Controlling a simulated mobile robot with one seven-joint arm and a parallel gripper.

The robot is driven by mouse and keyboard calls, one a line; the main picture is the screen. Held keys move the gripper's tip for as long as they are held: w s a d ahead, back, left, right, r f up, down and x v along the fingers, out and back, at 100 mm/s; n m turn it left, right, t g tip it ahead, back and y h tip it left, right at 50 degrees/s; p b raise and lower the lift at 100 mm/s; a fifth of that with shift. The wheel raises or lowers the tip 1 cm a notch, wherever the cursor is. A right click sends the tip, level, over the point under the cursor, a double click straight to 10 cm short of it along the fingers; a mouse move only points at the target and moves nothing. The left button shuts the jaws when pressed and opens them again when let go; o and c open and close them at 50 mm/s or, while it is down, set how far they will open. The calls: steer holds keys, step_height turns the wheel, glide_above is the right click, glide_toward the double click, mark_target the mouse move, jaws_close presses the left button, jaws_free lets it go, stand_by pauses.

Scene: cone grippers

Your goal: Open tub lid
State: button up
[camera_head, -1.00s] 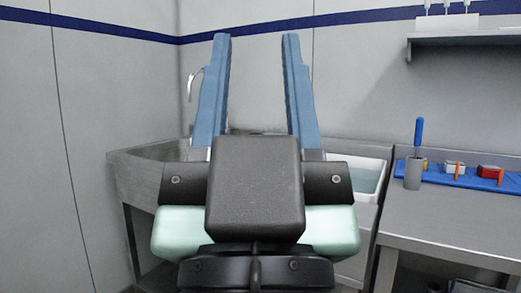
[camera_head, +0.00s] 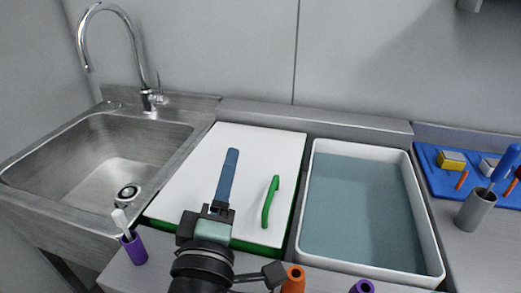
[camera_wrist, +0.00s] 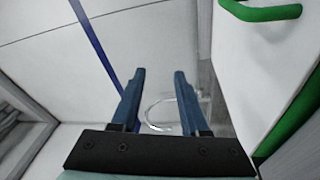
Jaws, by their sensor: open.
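The tub lid (camera_head: 182,187) is a flat white panel with a green rim, lying closed between the sink and an open basin. Its green bar handle (camera_head: 270,202) stands on the right half of the lid. My gripper (camera_head: 232,153) appears over the lid, left of the handle, its blue fingers overlapping from this side. In the wrist view my gripper (camera_wrist: 159,74) is open and empty, with its fingers apart. There the green handle (camera_wrist: 262,12) is at the top right, outside the fingers, and the lid (camera_wrist: 255,75) is along the right. The tub's inside is hidden.
A steel sink (camera_head: 100,155) with a tall tap (camera_head: 140,55) is on the left. A white basin of bluish water (camera_head: 360,205) is on the right. A purple brush cup (camera_head: 133,248), an orange cone (camera_head: 293,280) and a grey tool cup (camera_head: 476,210) stand nearby.

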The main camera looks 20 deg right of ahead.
steer(key=s+f+n+g+p, duration=0.1)
steer(key=s+f+n+p, duration=0.1)
steer(key=n, duration=0.3)
steer(key=s+f+n+g+h+p, duration=0.1)
steer(key=s+f+n+p, duration=0.2)
steer(key=n+p, duration=0.1)
steer(key=s+f+n+g+h+p, duration=0.1)
steer(key=s+f+n+p, duration=0.2)
steer(key=n, duration=0.3)
steer(key=shift+s+d+p, duration=0.2)
steer(key=shift+d+p, duration=0.1)
steer(key=shift+d, duration=0.1)
steer(key=shift+s+a+f+n, duration=0.15)
steer(key=shift+s+f+n, duration=0.15)
steer(key=shift+n, duration=0.7)
steer(key=p, duration=0.1)
glide_toward(276, 177)
steer(key=x, duration=0.5)
steer(key=shift+w+f, duration=0.1)
steer(key=shift+f, duration=0.25)
steer(key=shift+c, duration=0.2)
jaws_close()
